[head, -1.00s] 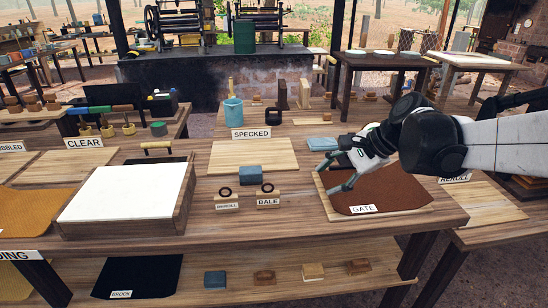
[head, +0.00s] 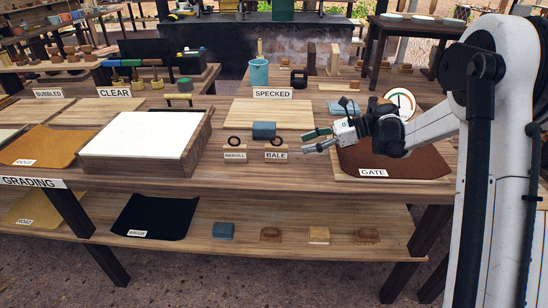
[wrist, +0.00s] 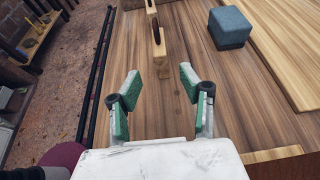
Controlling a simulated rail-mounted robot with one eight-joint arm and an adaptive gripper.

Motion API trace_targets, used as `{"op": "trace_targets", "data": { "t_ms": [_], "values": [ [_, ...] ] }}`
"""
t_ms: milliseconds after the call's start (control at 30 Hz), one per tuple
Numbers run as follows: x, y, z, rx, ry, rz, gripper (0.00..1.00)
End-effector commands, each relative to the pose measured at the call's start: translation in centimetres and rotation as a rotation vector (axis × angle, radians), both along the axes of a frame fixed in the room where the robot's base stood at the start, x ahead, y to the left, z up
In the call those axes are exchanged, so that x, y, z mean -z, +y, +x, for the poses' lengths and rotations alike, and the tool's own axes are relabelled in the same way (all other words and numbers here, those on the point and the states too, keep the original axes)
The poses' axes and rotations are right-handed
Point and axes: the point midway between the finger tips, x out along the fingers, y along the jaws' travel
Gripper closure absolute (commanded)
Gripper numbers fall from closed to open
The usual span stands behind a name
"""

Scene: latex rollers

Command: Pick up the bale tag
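The bale tag (head: 276,155) is a small light wooden block with a white BALE label and a dark ring on its top edge. It stands on the table just in front of a blue-grey block (head: 264,130). My gripper (head: 307,141) is open and empty, to the right of the tag and pointing left toward it. In the wrist view, the tag (wrist: 158,48) stands ahead of my open gripper (wrist: 159,79), in line with the gap between the green-padded fingers and apart from them. Its label is not readable there.
A similar reroll tag (head: 235,155) stands just left of the bale tag. The blue-grey block also shows in the wrist view (wrist: 230,28). A brown sheet labelled GATE (head: 415,163) lies right. A white-topped tray (head: 140,135) stands left. The table between gripper and bale tag is clear.

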Motion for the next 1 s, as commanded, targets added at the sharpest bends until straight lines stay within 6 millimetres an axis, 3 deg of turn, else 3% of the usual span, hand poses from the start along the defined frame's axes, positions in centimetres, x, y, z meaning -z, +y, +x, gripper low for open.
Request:
{"op": "trace_targets", "data": {
  "t_ms": [167,500,833,1000],
  "values": [
    [0.8,1.6,0.1,-0.003,0.008,0.007,0.60],
    [3.0,6.9,0.5,-0.002,0.007,0.005,0.60],
    [3.5,8.6,0.5,-0.001,0.007,0.005,0.60],
    [4.0,10.8,0.7,-0.003,0.005,0.005,0.60]
  ]
}}
